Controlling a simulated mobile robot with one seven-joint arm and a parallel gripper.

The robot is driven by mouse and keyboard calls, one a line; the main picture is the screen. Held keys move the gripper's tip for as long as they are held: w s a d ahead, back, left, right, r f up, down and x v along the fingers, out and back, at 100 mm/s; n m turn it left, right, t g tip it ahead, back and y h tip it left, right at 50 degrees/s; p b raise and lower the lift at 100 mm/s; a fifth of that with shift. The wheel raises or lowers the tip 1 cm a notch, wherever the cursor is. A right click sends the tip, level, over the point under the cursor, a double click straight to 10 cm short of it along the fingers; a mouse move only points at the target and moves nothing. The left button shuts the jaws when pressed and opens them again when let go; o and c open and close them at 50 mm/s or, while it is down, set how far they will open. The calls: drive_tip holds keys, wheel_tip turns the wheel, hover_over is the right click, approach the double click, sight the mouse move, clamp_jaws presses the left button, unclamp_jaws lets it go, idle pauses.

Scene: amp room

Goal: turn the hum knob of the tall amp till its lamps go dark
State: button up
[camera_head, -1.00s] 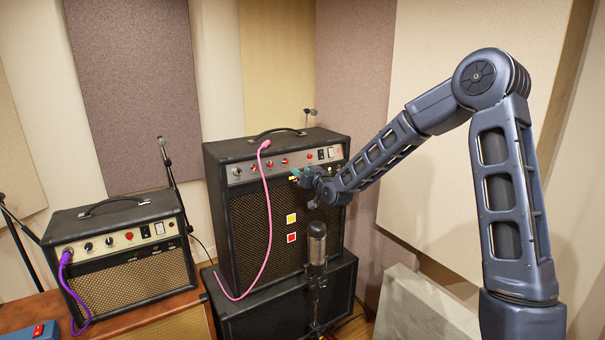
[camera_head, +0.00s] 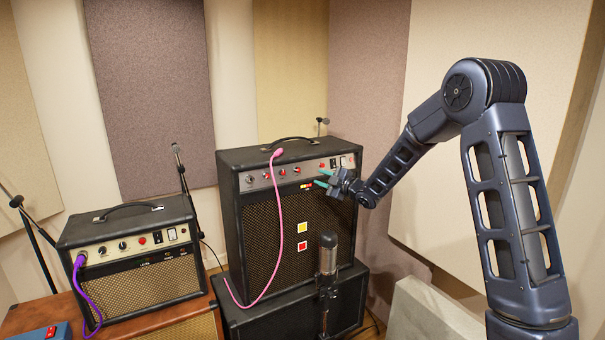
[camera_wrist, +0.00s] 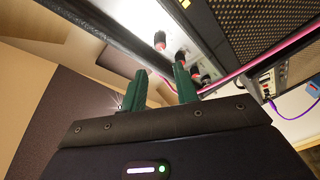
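The tall amp (camera_head: 285,215) is a black cabinet in the middle of the head view, standing on another black cabinet. Its silver panel carries several red knobs (camera_head: 281,173); labels are too small to read. Small red and yellow lamps (camera_head: 307,186) glow just below the panel. My gripper (camera_head: 322,178) is in front of the panel's right part, its teal fingers apart and empty. In the wrist view the two fingers (camera_wrist: 162,65) point at the panel, with a red-capped knob (camera_wrist: 160,40) beyond the gap. I cannot tell whether a finger touches a knob.
A smaller amp (camera_head: 135,255) with a purple cable (camera_head: 84,290) is at left. Beige wall panels (camera_head: 455,150) stand behind my arm.

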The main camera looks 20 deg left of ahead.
sight(299, 171)
drive_tip(key=shift+n, duration=0.5)
drive_tip(key=x, duration=1)
drive_tip(key=shift+w+a, duration=0.15)
drive_tip(key=shift+a, duration=0.1)
drive_tip(key=shift+c, duration=0.2)
clamp_jaws()
